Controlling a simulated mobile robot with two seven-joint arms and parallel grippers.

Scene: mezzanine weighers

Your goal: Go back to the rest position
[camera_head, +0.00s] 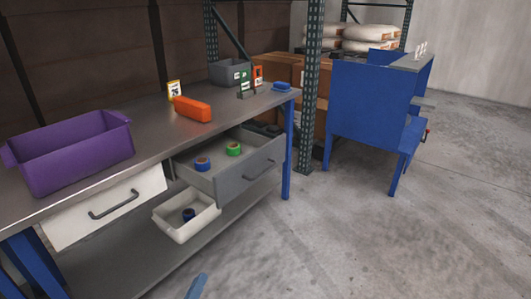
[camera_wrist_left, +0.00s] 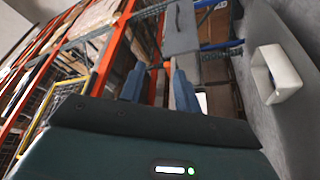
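My left gripper (camera_wrist_left: 159,75) shows in the left wrist view with its two blue fingers apart and nothing visible between them. In the head view only a blue tip of the left gripper (camera_head: 196,287) shows at the bottom edge, over the floor in front of the workbench. It is apart from the bench and the drawers. My right gripper is in neither view.
The metal workbench (camera_head: 140,122) bears a purple bin (camera_head: 70,160) and an orange box (camera_head: 192,108). An open grey drawer (camera_head: 250,166) holds blue and green rolls; a white bin (camera_head: 186,226) sits below. Concrete floor (camera_head: 360,240) at right is clear before a blue stand (camera_head: 370,110).

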